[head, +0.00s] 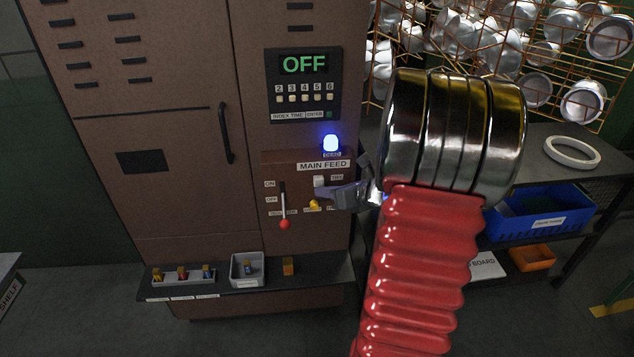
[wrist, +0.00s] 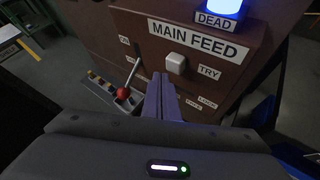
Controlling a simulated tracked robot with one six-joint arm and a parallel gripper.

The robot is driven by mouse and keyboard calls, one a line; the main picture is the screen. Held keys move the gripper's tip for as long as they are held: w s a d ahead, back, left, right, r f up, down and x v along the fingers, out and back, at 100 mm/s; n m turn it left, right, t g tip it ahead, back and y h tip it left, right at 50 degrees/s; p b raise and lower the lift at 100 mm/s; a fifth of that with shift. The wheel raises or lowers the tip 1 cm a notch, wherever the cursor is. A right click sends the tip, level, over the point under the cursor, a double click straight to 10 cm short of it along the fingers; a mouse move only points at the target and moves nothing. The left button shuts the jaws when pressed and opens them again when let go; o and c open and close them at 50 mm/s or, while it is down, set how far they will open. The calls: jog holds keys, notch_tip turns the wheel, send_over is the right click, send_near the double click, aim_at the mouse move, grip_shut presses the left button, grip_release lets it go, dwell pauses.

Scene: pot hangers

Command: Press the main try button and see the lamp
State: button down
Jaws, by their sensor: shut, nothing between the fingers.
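The try button (head: 319,181) is a small pale block on the brown MAIN FEED panel. In the wrist view the button (wrist: 175,63) sits left of the TRY label. The lamp (head: 332,143) above the panel glows bright blue-white; in the wrist view the lamp (wrist: 222,7) is over a DEAD label. My gripper (head: 324,197) is shut and empty in front of the panel, just below the button. In the wrist view my gripper's fingertips (wrist: 161,78) lie just below and left of the button; I cannot tell any contact.
A lever with a red knob (head: 285,224) hangs low, left of my gripper. A yellow part (head: 314,204) sits below the button. The display (head: 304,64) reads OFF. A ledge (head: 225,282) with small trays runs below. A blue crate (head: 530,220) stands right.

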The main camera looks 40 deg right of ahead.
jog(key=shift+s+a, duration=0.1)
dwell(0.3)
jog(key=s+a, duration=0.1)
jog(key=s, duration=0.1)
jog(key=s+a, duration=0.2)
jog(key=shift+s+a, duration=0.15)
jog(key=shift+s, duration=0.25)
jog(key=shift+n, duration=0.3)
dwell(0.8)
jog(key=s+a+n+g+y, duration=0.1)
jog(key=s+a+n+g, duration=0.35)
jog(key=a+n, duration=0.55)
jog(key=s+a+n+g+y, duration=0.2)
jog(key=s+a+n+g, duration=0.25)
jog(key=a+n, duration=0.55)
jog(key=s+a+r+n+t+h, duration=0.2)
jog(key=a+r+n, duration=0.9)
jog(key=n, duration=0.6)
jog(key=shift+s+h, duration=0.8)
jog(key=shift+s, duration=0.3)
